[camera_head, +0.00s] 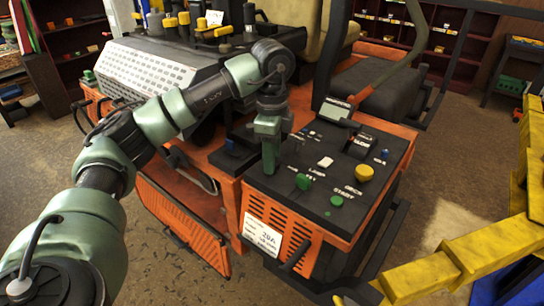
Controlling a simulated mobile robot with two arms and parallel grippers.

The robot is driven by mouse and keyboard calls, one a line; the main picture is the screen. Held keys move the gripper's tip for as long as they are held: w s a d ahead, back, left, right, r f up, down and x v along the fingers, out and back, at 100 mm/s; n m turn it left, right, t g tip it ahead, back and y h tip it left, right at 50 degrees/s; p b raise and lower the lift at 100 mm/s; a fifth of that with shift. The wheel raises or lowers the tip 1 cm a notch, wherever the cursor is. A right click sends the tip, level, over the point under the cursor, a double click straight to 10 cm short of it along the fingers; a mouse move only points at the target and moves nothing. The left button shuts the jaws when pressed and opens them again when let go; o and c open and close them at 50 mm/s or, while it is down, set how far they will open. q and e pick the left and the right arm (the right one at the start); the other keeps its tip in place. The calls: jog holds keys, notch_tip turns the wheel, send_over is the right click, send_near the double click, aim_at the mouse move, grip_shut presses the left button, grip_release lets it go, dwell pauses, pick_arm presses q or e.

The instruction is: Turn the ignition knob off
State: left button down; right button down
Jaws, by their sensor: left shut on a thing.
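The mower's black control panel (318,208) sits on an orange housing, in the middle of the head view. My left gripper (269,168) reaches down from above to the panel's left side. Its green fingers point down and are shut on a small knob at the panel surface, which the fingers almost fully hide. I cannot read the knob's position. Also on the panel are a yellow knob (364,173), a green button (303,182), another green button (336,201) and a white switch (325,162). My right gripper is not in view.
A black seat (375,88) stands behind the panel. A yellow frame (470,252) stands close on the right. The engine cover (150,72) and several yellow-topped levers are at the back left. Shelves (440,35) line the rear. Open floor shows at the lower left.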

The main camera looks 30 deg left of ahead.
pick_arm(q)
jog(key=shift+r, duration=0.1)
jog(key=c, duration=0.9)
grip_release()
jog(key=shift+c, duration=0.2)
jog(key=shift+r, duration=0.25)
notch_tip(320, 180, up, 7)
jog(key=shift+r, duration=0.15)
